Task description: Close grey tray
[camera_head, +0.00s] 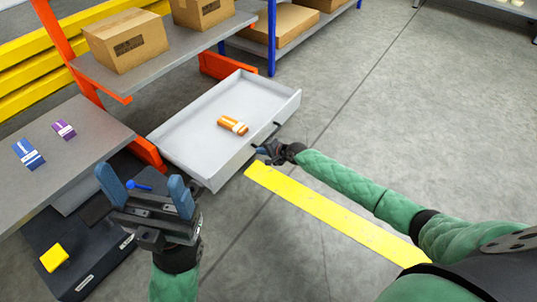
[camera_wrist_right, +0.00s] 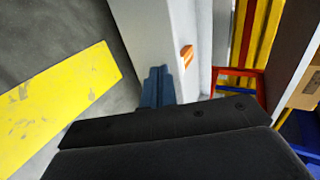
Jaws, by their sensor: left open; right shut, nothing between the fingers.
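The grey tray (camera_head: 190,128) is a shallow drawer pulled out from under the shelf, with an orange box (camera_head: 232,125) lying in it. In the right wrist view the tray's pale front wall (camera_wrist_right: 148,35) runs close by my fingers, and the orange box (camera_wrist_right: 187,55) shows past it. My right gripper (camera_head: 264,149) is shut and empty at the tray's front, beside its dark handle. It also shows in the right wrist view (camera_wrist_right: 157,85); whether it touches the tray is unclear. My left gripper (camera_head: 150,190) is open and empty, in front of the tray's left side.
Cardboard boxes (camera_head: 125,40) stand on the shelf above the tray. A grey table (camera_head: 75,150) at left carries a blue box (camera_head: 28,153) and a purple box (camera_head: 64,130). A dark drawer (camera_head: 85,265) holds a yellow item (camera_head: 54,257). Floor at right is free.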

